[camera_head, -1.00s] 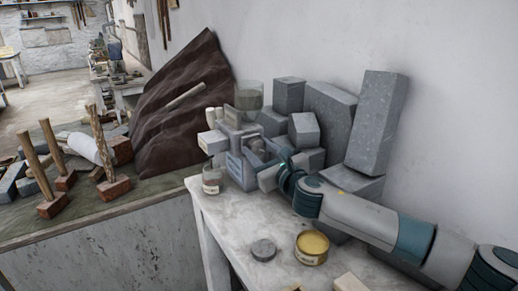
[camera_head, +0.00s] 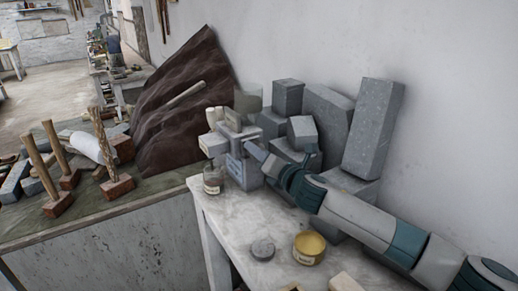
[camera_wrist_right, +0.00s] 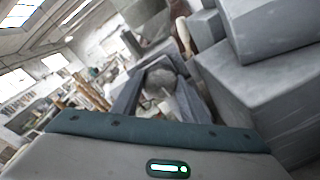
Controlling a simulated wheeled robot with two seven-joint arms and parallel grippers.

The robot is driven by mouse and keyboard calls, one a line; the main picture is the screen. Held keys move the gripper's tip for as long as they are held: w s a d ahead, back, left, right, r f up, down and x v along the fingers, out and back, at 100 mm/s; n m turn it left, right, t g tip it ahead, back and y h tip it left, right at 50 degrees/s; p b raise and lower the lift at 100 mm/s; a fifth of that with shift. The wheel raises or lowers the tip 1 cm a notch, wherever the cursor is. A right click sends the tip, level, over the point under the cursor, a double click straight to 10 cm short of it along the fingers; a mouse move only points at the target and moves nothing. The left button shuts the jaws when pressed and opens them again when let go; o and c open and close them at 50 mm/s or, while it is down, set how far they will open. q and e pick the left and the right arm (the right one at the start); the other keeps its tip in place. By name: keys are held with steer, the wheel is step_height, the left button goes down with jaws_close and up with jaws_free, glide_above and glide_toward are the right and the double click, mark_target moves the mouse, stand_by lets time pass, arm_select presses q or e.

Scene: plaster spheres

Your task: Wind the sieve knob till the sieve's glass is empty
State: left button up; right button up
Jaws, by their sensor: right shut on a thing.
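The sieve (camera_head: 240,163) is a small grey machine on the pale table, with a glass (camera_head: 248,98) on top. The glass looks pale and greyish; I cannot tell exactly how much is inside. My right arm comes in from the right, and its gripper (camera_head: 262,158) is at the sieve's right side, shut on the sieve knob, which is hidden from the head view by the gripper. In the right wrist view the fingers (camera_wrist_right: 160,95) reach forward around a blurred grey part. A labelled glass jar (camera_head: 213,179) stands at the sieve's front left. My left gripper is not in view.
Grey stone blocks (camera_head: 326,118) crowd behind the sieve and arm. Mallets (camera_head: 58,205) stand on the left bench. The table between jar and lid is clear.

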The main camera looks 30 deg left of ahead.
steer(key=shift+w+d+f+m+g+y+p, duration=0.1)
steer(key=shift+m+g+p, duration=0.2)
steer(key=shift+m, duration=1.5)
steer(key=shift+a+f+m+g+y+p, duration=0.15)
steer(key=shift+m+p, duration=0.25)
steer(key=shift+m, duration=1.4)
steer(key=shift+w+d+m+g+y+p, duration=0.15)
steer(key=shift+m+g+p, duration=0.15)
steer(key=shift+m, duration=1.5)
steer(key=shift+s, duration=0.1)
steer(key=o, duration=1)
steer(key=shift+d+r, duration=0.1)
steer(key=b+v, duration=0.5)
steer(key=v, duration=1.2)
steer(key=shift+s+d, duration=0.1)
steer(key=shift+s, duration=0.1)
